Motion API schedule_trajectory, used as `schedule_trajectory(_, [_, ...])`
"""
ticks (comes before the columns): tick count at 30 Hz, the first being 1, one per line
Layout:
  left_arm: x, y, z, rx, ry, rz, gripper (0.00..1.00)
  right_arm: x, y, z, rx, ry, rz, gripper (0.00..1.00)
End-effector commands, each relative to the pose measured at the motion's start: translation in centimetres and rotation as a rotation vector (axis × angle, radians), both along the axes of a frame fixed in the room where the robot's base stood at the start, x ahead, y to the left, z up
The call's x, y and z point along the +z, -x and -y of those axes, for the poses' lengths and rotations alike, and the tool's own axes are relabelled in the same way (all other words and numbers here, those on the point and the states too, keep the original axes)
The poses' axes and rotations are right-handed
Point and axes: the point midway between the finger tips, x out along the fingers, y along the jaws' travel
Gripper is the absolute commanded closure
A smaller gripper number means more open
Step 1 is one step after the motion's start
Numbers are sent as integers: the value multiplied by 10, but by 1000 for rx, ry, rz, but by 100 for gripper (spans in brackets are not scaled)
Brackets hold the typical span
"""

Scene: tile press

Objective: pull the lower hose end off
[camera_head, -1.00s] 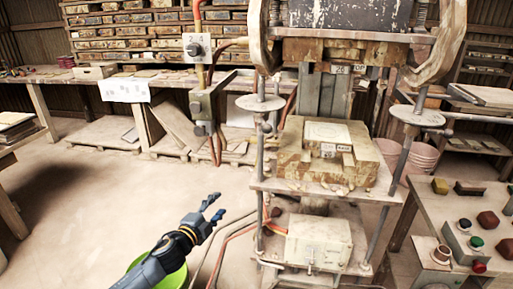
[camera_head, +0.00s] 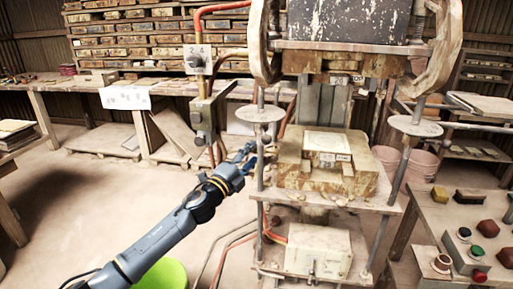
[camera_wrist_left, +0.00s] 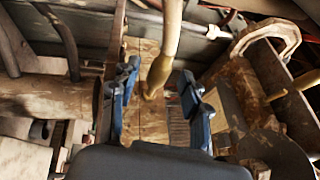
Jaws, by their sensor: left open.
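My left gripper (camera_head: 250,156) is open, beside the press's left post, level with the tile mold block (camera_head: 326,165). In the left wrist view its two blue fingers (camera_wrist_left: 158,80) stand apart. A tan, hose-like piece (camera_wrist_left: 163,60) comes down between them; I cannot tell whether they touch it. An orange-red hose (camera_head: 268,228) runs near the white box (camera_head: 318,250) on the press's lower shelf. My right gripper is not in view.
The press's left post (camera_head: 261,185) and round collar (camera_head: 259,113) stand close to my gripper. A control panel (camera_head: 465,225) with several colored buttons is at right. Open floor lies at left.

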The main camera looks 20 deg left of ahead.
Motion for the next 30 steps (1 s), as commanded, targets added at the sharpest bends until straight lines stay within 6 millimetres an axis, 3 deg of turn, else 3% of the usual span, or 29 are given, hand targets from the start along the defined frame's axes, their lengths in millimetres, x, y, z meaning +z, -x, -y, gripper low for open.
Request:
schedule_trajectory(6, [5, -23, 8, 1, 1, 1, 53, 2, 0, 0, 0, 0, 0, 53])
schedule_trajectory(18, [5, -29, 10, -1, 0, -1, 53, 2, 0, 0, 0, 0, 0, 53])
schedule_trajectory(25, [5, -28, 10, 0, 1, -1, 98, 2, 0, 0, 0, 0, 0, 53])
schedule_trajectory(30, [5, -28, 10, 0, 1, -1, 100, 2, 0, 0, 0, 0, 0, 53])
